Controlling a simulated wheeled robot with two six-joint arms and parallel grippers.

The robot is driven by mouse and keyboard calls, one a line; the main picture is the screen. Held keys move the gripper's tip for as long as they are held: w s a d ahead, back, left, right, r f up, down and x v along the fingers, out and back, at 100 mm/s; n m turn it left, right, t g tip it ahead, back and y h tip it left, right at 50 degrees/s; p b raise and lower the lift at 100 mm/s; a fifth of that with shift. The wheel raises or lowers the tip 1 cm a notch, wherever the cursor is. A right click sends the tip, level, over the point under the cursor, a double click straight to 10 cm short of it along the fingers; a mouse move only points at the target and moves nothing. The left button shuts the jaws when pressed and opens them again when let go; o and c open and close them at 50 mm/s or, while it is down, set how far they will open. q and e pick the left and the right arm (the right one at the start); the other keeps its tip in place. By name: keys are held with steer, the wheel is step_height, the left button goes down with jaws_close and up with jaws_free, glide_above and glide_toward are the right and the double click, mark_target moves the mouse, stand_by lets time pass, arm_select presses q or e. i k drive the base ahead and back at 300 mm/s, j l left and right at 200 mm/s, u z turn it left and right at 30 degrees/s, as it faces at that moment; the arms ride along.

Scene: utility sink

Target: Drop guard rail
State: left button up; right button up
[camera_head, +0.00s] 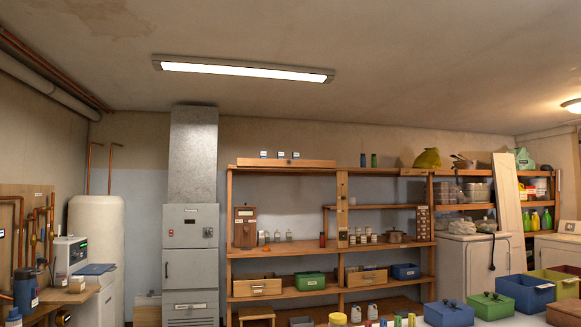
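No part of my grippers shows in the head view. Nothing in view is clearly marked as a guard rail. I cannot tell whether this strip is the guard rail. A narrow upright board (342,210) stands at the middle of the unit. A second plain board (507,193) leans upright at the right, in front of another shelf.
A grey furnace cabinet (190,262) and a white tank (96,250) stand left of the shelves. A workbench (70,294) is at the far left. Blue (449,314) and green (490,306) boxes crowd the lower right. A white appliance (470,265) stands behind them.

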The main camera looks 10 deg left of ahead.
mark_target(241, 162)
steer(key=i+j+u, duration=0.2)
steer(key=j, duration=0.2)
steer(key=i+j+u, duration=0.3)
steer(key=i+j, duration=0.15)
steer(key=i, duration=0.2)
steer(key=i+j+u, duration=0.1)
steer(key=i+j, duration=0.15)
steer(key=i, duration=0.2)
steer(key=i+j+u, duration=0.1)
steer(key=i, duration=0.35)
steer(key=i+j+u, duration=0.1)
steer(key=i+j, duration=0.15)
steer(key=i, duration=1.9)
steer(key=i+l+z, duration=0.1)
steer(key=i+z, duration=0.35)
steer(key=i+j+z, duration=0.1)
steer(key=i+z, duration=0.3)
steer(key=i, duration=0.2)
steer(key=i+j+z, duration=0.25)
steer(key=i+z, duration=0.2)
steer(key=i+l+z, duration=0.15)
steer(key=i+z, duration=0.2)
steer(key=i, duration=0.15)
steer(key=i+z, duration=0.35)
steer(key=i, duration=0.2)
